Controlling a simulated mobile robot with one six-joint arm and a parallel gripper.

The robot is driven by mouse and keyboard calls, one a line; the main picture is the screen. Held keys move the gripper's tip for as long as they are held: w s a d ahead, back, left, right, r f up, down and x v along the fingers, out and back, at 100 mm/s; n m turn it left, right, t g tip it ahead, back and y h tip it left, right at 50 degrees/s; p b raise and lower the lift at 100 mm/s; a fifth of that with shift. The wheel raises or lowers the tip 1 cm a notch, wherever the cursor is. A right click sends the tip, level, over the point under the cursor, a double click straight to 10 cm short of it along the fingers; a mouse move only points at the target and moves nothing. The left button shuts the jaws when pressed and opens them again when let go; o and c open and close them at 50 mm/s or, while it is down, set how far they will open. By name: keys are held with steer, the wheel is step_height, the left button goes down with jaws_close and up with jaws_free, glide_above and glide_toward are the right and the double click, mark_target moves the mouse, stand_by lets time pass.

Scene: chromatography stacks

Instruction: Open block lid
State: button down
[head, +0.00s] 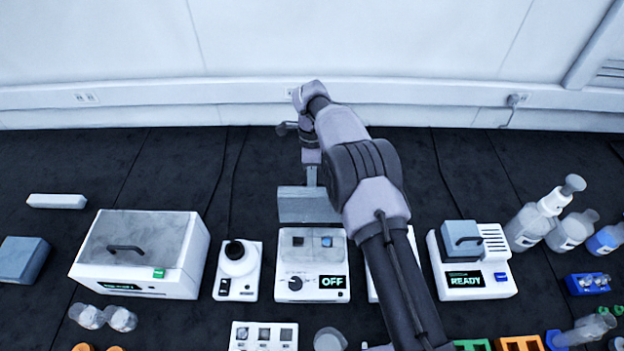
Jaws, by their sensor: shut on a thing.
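The block heater (312,278) is a white box in the middle of the bench, with a knob and a display reading OFF. Its grey lid (306,207) is swung up and stands roughly upright at the back edge. Two wells show in the uncovered top, one dark and one bluish. My gripper (312,176) is at the top of the raised lid, shut on it. The exact grip and any lid handle are hidden by the gripper and the small scale.
A white bath (139,285) with a clear handled cover and a small round-topped device (238,270) stand left. A READY unit (471,279) with a grey lid and several bottles stand right. My arm covers much of another white device (374,283). The bench behind is mostly clear.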

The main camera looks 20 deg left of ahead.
steer(key=c, duration=1.8)
jaws_free()
steer(key=shift+w, duration=0.2)
steer(key=o, duration=0.3)
steer(key=shift+w+a+f, duration=0.15)
steer(key=shift+w+a, duration=0.05)
steer(key=shift+s, duration=0.1)
steer(key=shift+d, duration=0.1)
